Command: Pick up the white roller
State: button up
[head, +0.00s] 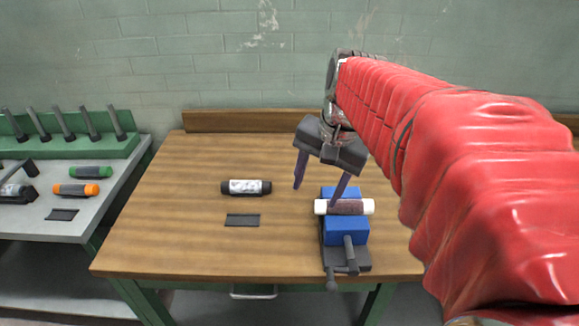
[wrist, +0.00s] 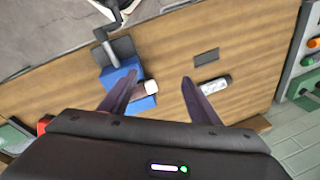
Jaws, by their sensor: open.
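The white roller (head: 367,207) has white ends and a dark reddish-brown middle. In the head view it lies level across the blue vise (head: 346,232), near the table's right side. In the wrist view one white end (wrist: 151,87) shows beside the left finger, which hides much of the rest. My gripper (head: 316,196) is open and empty, pointing down. In the head view its right finger overlaps the roller's left part; its left finger is left of the roller. I cannot tell whether the finger touches it. The spread fingers also show in the wrist view (wrist: 161,77).
A black roller with a pale speckled middle (head: 246,187) lies left on the wooden table (head: 165,215), with a dark flat plate (head: 242,220) in front. A grey bench at left holds a green roller (head: 90,172), an orange roller (head: 77,189) and upright pegs. The table's left is clear.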

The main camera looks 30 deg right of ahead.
jog(key=w+d+m+y, duration=0.1)
jog(key=d+m+y, duration=0.1)
jog(key=d+m, duration=0.8)
jog(key=m+y, duration=0.1)
jog(key=m, duration=0.2)
send_near(373, 200)
notch_tip(373, 200, up, 4)
jog(key=d, duration=0.2)
jog(key=shift+s+a+f, duration=0.15)
jog(key=shift+s+f, duration=0.1)
jog(key=shift+s, duration=0.1)
jog(key=x, duration=0.8)
jog(key=shift+a+f, duration=0.25)
jog(key=shift+f, duration=0.05)
jog(key=shift+x, duration=2.55)
jog(key=shift+a, duration=0.15)
